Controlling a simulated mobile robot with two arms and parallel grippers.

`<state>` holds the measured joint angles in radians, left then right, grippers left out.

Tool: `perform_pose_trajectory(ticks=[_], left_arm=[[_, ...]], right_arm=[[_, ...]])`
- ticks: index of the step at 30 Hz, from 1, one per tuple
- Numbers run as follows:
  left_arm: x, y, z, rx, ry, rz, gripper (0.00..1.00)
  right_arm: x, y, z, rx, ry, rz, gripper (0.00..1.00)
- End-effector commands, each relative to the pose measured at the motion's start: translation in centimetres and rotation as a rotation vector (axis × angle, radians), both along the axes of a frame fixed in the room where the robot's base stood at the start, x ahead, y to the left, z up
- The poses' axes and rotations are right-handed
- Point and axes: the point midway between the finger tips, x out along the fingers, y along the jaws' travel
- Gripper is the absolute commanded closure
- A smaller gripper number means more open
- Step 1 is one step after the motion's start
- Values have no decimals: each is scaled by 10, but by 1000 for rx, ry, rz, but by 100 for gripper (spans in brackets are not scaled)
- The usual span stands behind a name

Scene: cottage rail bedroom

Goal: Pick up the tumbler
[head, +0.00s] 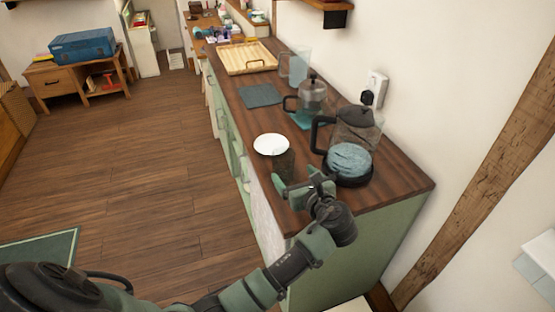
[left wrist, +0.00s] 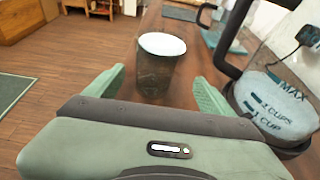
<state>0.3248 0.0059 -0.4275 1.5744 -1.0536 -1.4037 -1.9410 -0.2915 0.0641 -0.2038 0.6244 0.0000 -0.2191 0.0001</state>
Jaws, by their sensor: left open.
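The tumbler (head: 283,163) is a dark, see-through cup with a white round top, upright near the front-left edge of the wooden counter. In the left wrist view the tumbler (left wrist: 155,75) stands ahead, between the lines of the two green fingers. My left gripper (head: 304,184) is open and empty, close on the near side of the tumbler. Whether a finger touches it cannot be told. The tumbler's base is partly hidden by the gripper in the head view. My right gripper is not in view.
A kettle (head: 355,128) with a black handle and bluish lower part stands just right of the tumbler, close to the right finger. Behind are a glass press pot (head: 312,92), a clear jug (head: 299,66), a dark mat (head: 260,96) and a wooden tray (head: 236,61). The wall is at right.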

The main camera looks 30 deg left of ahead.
Motion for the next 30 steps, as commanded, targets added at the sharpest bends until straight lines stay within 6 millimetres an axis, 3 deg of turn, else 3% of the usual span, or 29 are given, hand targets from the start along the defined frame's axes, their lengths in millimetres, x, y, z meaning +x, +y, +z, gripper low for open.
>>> perform_pose_trajectory(ticks=[5, 13, 18, 26, 27, 30], left_arm=[[10, 13, -4, 2, 1, 1, 16], [28, 44, -6, 3, 0, 3, 16], [41, 59, -14, 1, 1, 1, 16], [44, 62, -16, -1, 0, -1, 16], [44, 62, -16, -1, 0, -1, 19], [44, 62, -16, -1, 0, -1, 47]], right_arm=[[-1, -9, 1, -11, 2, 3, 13], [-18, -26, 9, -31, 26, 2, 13], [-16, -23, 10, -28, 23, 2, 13], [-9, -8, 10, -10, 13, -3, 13], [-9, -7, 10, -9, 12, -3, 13], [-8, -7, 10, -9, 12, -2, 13]])
